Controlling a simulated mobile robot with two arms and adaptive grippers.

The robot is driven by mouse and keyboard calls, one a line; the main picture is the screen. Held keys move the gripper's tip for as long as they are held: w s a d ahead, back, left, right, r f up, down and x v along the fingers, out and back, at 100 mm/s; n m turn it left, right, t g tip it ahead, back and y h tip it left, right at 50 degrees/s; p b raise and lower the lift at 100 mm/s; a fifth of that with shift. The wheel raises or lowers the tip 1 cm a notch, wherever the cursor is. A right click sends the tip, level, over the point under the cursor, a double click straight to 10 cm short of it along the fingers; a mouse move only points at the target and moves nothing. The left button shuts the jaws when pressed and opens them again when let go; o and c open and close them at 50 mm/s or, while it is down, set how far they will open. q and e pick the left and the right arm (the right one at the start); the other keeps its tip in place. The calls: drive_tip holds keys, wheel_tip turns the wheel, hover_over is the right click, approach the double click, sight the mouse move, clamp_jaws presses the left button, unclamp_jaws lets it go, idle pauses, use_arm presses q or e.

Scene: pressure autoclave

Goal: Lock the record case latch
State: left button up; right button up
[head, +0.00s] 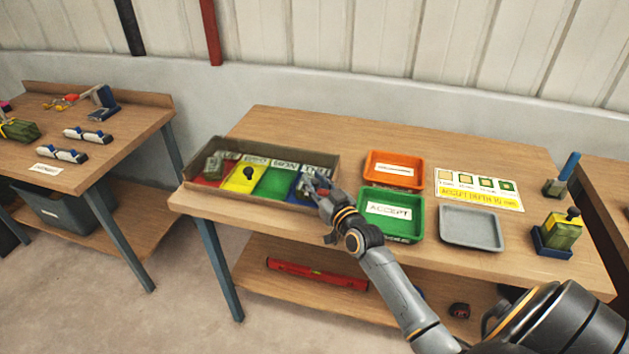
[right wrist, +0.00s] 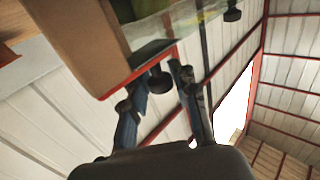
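The record case (head: 240,202) is a long brown box at the left of the middle table, with red, yellow, green and blue sections. My right gripper (head: 316,187) is at the right end of the case, over the blue section, and partly hides it. In the right wrist view the right gripper (right wrist: 162,88) has its two fingers apart, with a black knob (right wrist: 158,79) between them, below a red edge of a brown-sided body. I cannot tell whether the fingers touch the knob, or whether it is the latch. My left gripper is not in view.
An orange tray (head: 395,169), a green ACCEPT tray (head: 391,228) and a grey tray (head: 471,229) stand right of the case. A depth chart (head: 479,190) lies behind the grey tray. A knobbed green block (head: 558,234) stands at the far right. A red level (head: 317,274) lies on the lower shelf.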

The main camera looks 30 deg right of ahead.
drive_tip(key=shift+o, duration=0.8)
drive_tip(key=shift+s, duration=0.1)
drive_tip(key=s+a, duration=0.1)
drive_tip(key=s, duration=1.1)
